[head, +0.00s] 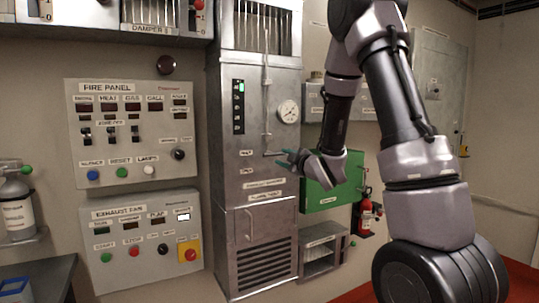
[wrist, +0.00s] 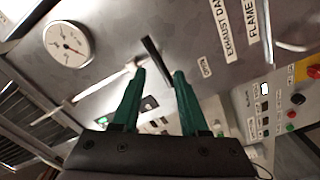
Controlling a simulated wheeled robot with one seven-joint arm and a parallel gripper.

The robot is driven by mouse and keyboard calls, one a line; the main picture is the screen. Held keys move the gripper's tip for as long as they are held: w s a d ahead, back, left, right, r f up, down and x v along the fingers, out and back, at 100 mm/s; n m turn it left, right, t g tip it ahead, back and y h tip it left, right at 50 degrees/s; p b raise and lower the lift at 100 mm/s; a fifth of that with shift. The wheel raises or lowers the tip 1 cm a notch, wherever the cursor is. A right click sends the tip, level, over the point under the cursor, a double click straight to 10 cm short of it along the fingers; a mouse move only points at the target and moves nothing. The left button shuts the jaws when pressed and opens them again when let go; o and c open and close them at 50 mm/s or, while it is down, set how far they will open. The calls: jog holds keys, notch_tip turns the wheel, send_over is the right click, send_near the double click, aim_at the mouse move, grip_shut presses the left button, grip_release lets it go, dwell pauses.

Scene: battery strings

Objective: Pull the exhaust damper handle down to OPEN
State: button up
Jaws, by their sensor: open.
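The exhaust damper handle (head: 272,153) is a thin bar on the front of the grey metal cabinet, at the foot of a vertical rod (head: 266,105). It stands level with the upper of two small labels, above the lower one. In the wrist view the handle (wrist: 151,48) is a dark bar whose near end reaches between my green fingertips; contact cannot be told. My gripper (head: 289,158) is open at the handle's right end, and its fingers (wrist: 160,73) also show in the wrist view. An OPEN label (wrist: 205,68) lies right of the fingers there.
A round gauge (head: 288,112) sits above my gripper. A green box (head: 330,187) is close behind it on the right. The fire panel (head: 130,133) and exhaust fan panel (head: 145,240) are on the wall at left. A louvred door (head: 262,245) is below.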

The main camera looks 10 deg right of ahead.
aim_at(267, 152)
jog(key=x, duration=1)
jog(key=shift+w+a, duration=0.1)
jog(key=shift+w, duration=0.1)
grip_shut()
dwell(1.1)
